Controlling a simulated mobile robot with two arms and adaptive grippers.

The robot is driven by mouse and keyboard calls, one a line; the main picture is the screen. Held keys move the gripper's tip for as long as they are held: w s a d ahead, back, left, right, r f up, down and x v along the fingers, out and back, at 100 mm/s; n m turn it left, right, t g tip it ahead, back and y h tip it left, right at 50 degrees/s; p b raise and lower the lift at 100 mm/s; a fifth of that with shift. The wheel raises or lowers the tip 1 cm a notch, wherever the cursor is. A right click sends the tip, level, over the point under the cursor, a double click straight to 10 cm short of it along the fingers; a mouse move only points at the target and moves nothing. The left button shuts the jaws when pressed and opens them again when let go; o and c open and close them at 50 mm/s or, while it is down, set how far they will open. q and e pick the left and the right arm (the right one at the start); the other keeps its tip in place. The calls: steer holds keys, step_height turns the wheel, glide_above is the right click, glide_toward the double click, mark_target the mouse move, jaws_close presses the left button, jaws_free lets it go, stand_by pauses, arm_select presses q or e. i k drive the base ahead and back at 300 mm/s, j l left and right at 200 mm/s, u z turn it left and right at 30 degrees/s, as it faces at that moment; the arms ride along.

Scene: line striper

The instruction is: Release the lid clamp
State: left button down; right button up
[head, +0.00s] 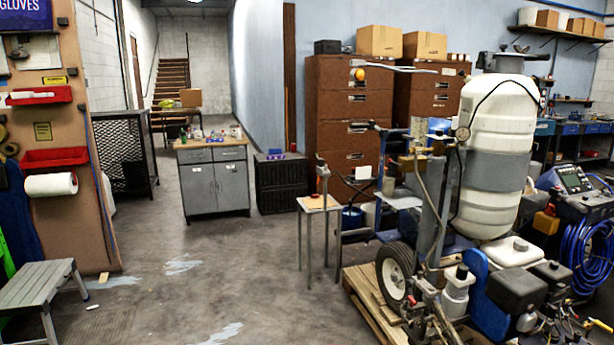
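The line striper stands at the right on a wooden pallet (371,305). Its large white tank (497,112) has a grey band around the middle and a hose running across its front. A dark grey lid (503,62) with fittings sits on top of the tank, near the upper edge of the shelf area. The lid clamp is too small to make out clearly among these fittings. Neither of my grippers shows in the head view.
A small side table (318,203) stands left of the striper. A grey cabinet (214,180) and brown filing cabinets (343,110) stand behind. A step stool (37,285) is at the left. The middle floor is clear.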

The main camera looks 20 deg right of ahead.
mark_target(517, 48)
steer(key=i, duration=2.05)
